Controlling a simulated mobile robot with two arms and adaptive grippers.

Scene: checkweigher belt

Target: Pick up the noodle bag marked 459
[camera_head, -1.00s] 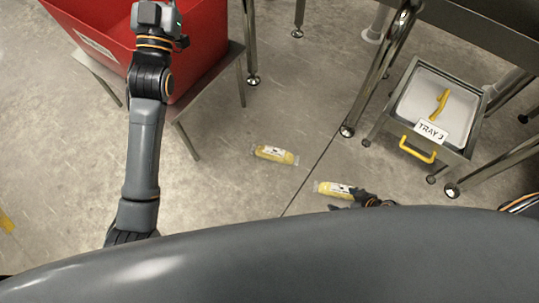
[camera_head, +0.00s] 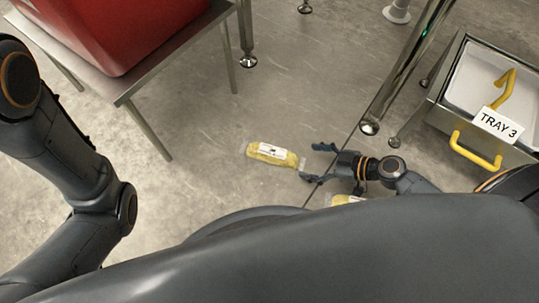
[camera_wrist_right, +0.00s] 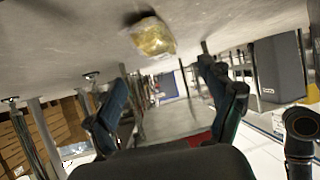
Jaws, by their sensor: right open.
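A yellow noodle bag (camera_head: 274,155) in clear wrap with a white label lies flat on the floor in the head view. My right gripper (camera_head: 317,163) is open just right of it, its two fingers spread near the bag's right end. In the right wrist view the bag (camera_wrist_right: 153,38) shows ahead of and between the open fingers (camera_wrist_right: 165,95), apart from them. A second yellow bag (camera_head: 345,199) lies lower right, mostly hidden by my body and right arm. The marks on both labels are too small to read. My left arm shows at the left, but its gripper is out of view.
A red bin (camera_head: 120,30) stands on a metal table (camera_head: 165,47) at upper left. A drawer unit labelled TRAY 3 (camera_head: 499,125), with a yellow handle (camera_head: 475,152), stands at right. A metal leg (camera_head: 400,75) stands right of the open floor around the bag.

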